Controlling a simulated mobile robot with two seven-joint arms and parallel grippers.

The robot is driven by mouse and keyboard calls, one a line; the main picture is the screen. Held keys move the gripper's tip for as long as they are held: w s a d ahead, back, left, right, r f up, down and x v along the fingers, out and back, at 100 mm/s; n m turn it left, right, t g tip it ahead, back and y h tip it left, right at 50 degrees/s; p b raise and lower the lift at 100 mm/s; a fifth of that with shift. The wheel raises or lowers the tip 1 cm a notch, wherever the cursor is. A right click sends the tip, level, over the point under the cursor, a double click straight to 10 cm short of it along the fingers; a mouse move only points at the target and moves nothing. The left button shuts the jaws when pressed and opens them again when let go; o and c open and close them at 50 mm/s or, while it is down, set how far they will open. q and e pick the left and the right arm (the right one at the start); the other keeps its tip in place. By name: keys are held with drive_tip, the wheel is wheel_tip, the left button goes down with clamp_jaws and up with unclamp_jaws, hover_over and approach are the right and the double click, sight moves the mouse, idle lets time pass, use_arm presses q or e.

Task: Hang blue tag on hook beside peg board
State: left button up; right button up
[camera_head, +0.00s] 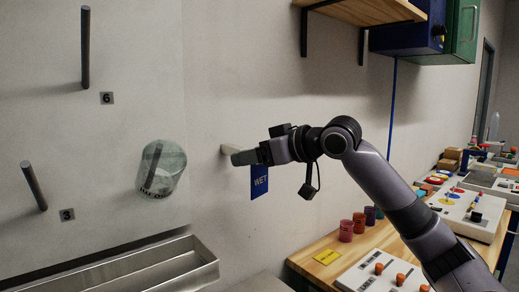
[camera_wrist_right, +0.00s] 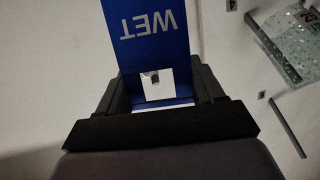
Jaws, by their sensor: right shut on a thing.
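The blue tag (camera_head: 260,182), marked WET, hangs below my right gripper (camera_head: 245,157) in the head view. In the wrist view the blue tag (camera_wrist_right: 152,35) lies between the two fingers of my right gripper (camera_wrist_right: 160,82), which is shut on it. A pale hook (camera_head: 229,149) sticks out of the wall right at the fingertips. A small dark and pale shape shows through the tag's square opening in the wrist view. I cannot tell whether the tag is around the hook or only in front of it. My left gripper is not in view.
The peg board (camera_head: 60,130) at left carries dark pegs and a hanging clear beaker (camera_head: 162,168). A metal trough (camera_head: 140,272) runs below. Coloured cups (camera_head: 346,231) stand on the wooden bench (camera_head: 312,252) at right, under a shelf (camera_head: 365,10). The wall around the hook is clear.

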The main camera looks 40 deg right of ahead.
drive_tip(key=shift+w+d+f+p, duration=0.1)
drive_tip(key=shift+w+f+p, duration=0.15)
drive_tip(key=shift+w, duration=0.35)
drive_tip(key=shift+w+d+f+p, duration=0.1)
drive_tip(key=shift+w+p, duration=0.15)
drive_tip(key=shift+w, duration=0.35)
drive_tip(key=shift+w+f+p, duration=0.2)
drive_tip(key=shift+w+p, duration=0.05)
drive_tip(key=shift+w, duration=0.35)
drive_tip(key=o, duration=1.1)
